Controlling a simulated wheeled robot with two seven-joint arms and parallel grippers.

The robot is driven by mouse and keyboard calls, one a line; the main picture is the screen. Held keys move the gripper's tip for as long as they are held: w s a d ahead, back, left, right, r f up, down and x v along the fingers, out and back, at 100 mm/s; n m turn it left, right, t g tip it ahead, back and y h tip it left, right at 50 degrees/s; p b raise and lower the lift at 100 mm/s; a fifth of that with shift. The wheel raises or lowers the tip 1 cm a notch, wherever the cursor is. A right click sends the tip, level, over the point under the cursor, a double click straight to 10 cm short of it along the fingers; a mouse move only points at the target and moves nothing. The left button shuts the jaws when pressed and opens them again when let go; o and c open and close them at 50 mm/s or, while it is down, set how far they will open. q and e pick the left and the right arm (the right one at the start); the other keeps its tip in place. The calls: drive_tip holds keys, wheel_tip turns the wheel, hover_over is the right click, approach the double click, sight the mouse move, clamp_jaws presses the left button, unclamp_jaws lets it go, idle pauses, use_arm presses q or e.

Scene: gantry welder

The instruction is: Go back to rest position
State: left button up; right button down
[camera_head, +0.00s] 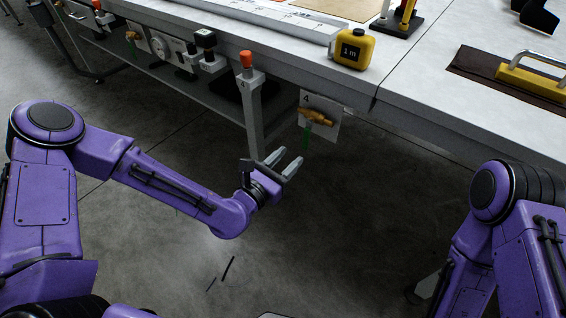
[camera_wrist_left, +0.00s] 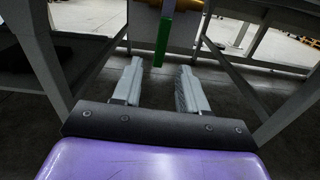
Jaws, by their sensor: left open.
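My left gripper (camera_head: 283,163) is in front of the workbench, below the level of its top. Its two grey fingers are apart with nothing between them. In the left wrist view the fingers (camera_wrist_left: 157,90) point forward under the bench, with a gap between them. Beyond the fingertips is a green vertical piece (camera_wrist_left: 163,42), apart from them. My right arm shows at the right edge of the head view, bent, but its gripper is out of the picture.
The bench (camera_head: 440,75) runs along the back. A bench leg (camera_head: 252,118) with an orange-capped post stands close by. The floor (camera_head: 340,230) in front is open.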

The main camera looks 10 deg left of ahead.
use_arm(q)
drive_tip(key=shift+v, duration=1.05)
